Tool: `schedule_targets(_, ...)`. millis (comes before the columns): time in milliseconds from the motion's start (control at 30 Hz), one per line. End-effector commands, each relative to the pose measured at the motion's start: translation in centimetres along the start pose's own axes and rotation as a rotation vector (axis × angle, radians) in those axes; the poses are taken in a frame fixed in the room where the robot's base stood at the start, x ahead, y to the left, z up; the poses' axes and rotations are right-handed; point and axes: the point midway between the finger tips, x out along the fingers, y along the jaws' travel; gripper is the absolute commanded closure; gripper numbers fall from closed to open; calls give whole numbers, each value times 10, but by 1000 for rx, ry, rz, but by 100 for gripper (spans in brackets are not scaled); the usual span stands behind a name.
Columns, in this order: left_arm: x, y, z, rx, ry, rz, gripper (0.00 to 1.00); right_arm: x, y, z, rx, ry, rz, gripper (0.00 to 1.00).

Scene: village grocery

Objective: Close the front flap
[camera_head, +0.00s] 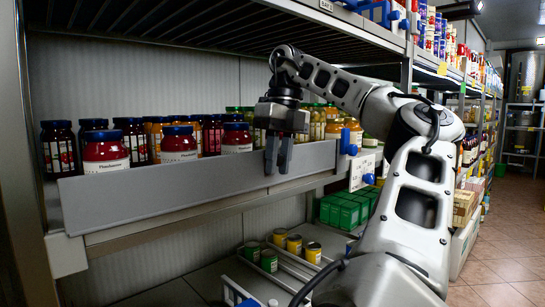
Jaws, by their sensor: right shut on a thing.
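The front flap (170,195) is a long grey panel along the front of the shelf that holds the jars. It stands up in front of them and hides their lower parts. My right gripper (279,158) points down at the flap's top edge, near its right end. It is shut on the flap, with its fingers showing against the panel. How deep the fingers reach around the edge is hard to tell. A blue fitting (347,142) sits at the flap's right end. My left gripper is not in view.
Several jars with dark blue lids (106,151) stand close behind the flap. An upper shelf (330,20) hangs above my right arm. Below are green boxes (345,212) and a rack with a few cans (294,244). The tiled aisle floor (500,265) at right is clear.

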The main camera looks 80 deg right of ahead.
Motion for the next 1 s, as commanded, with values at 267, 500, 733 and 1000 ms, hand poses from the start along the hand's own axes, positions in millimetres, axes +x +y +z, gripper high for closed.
schedule_targets(267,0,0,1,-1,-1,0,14,0,0,-1,2,8,-2,100)
schedule_targets(500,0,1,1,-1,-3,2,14,0,0,0,2,7,-2,57)
schedule_targets(733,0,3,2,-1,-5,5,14,0,0,0,2,6,-2,57)
schedule_targets(1000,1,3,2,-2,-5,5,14,-24,-1,0,9,7,-8,57)
